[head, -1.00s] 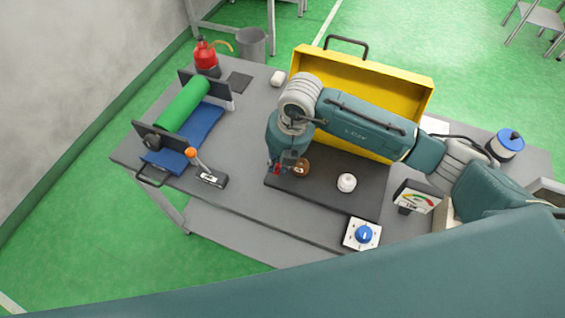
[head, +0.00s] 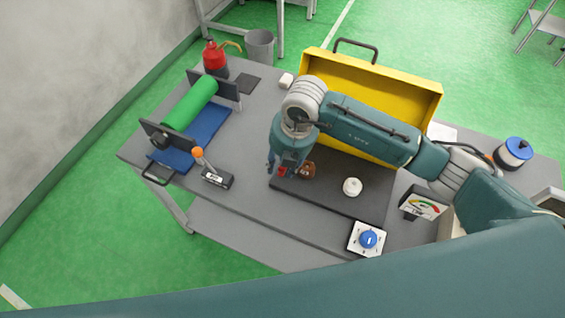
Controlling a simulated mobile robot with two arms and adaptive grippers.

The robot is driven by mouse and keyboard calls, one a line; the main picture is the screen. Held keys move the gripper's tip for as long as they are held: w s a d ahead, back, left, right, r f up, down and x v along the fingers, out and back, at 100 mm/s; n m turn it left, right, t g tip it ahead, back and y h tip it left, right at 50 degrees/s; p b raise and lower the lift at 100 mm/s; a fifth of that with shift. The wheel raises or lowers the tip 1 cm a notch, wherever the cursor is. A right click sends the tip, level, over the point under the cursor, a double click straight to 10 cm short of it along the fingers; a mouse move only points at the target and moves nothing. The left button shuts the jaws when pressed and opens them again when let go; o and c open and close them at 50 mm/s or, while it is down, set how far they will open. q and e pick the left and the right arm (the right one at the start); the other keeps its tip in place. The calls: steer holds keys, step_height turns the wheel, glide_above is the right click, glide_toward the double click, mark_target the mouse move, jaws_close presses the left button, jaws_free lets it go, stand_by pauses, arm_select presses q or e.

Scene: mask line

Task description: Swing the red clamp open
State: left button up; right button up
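The red clamp (head: 283,171) shows only as a small red patch at the left end of the dark board (head: 340,200), next to a round brown thing (head: 307,170). My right gripper (head: 279,169) points down right over the red clamp, and its fingers and wrist hide most of it. I cannot tell whether the fingers are open or shut, or whether they touch the clamp. My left gripper is not in view.
A yellow box (head: 375,98) stands behind the board, under my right forearm. A white knob (head: 352,187) sits on the board. A lever with an orange ball (head: 198,152) and a green roller (head: 190,103) are at left. A blue dial (head: 368,239) is in front.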

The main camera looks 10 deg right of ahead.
step_height(320, 180, up, 12)
steer(key=s+d, duration=0.1)
steer(key=shift+s+d+f, duration=0.15)
steer(key=shift+s+d, duration=0.15)
steer(key=shift+s, duration=0.05)
stand_by(0.6)
